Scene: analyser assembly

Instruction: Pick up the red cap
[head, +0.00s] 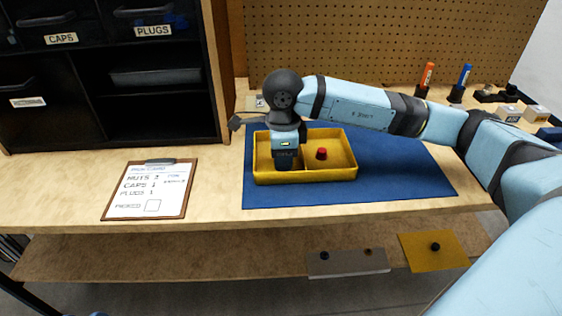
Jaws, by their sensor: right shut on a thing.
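A red cap (321,153) sits in the right compartment of the yellow tray (330,174), apart from my gripper. My right gripper (286,166) points down into the left compartment of that tray, to the left of the red cap. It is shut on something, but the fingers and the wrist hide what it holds. My left gripper is out of the picture.
The tray stands on a blue mat (400,178). A clipboard (150,190) lies to the left. Orange (427,75) and blue (465,76) markers stand at the back right. A grey plate (347,262) and a yellow plate (433,252) are on the lower shelf.

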